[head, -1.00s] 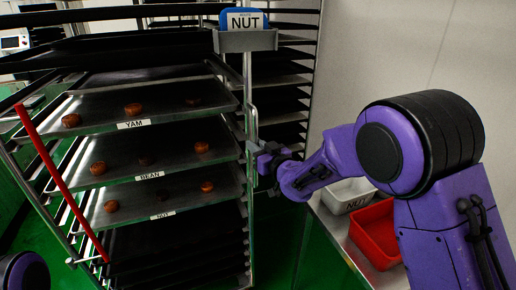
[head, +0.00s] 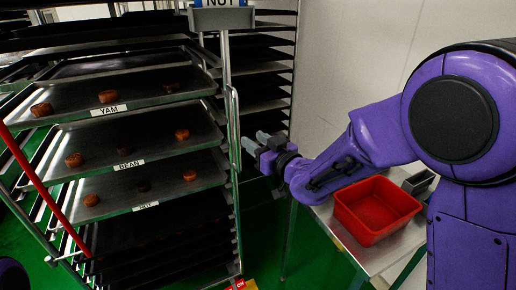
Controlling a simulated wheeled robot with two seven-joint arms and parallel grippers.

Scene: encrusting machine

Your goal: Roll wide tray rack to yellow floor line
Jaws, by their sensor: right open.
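The wide tray rack (head: 229,190) fills the left half of the head view. It holds several dark trays, and three upper ones carry brown round pieces and labels YAM, BEAN and NUT. A vertical metal handle (head: 233,130) runs along its right front post. My right gripper (head: 256,141) is open and empty, just right of the handle, with its fingers toward the rack and a small gap showing. My left gripper is out of view. A small yellow and red patch (head: 243,286) shows at the bottom edge; I cannot tell whether it is the floor line.
A metal table (head: 385,256) with a red bin (head: 377,208) stands right of the rack, under my right arm. Another rack of dark trays (head: 265,75) stands behind against the pale wall. Green floor (head: 264,235) shows between rack and table. A red rod (head: 40,185) slants across the rack's left side.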

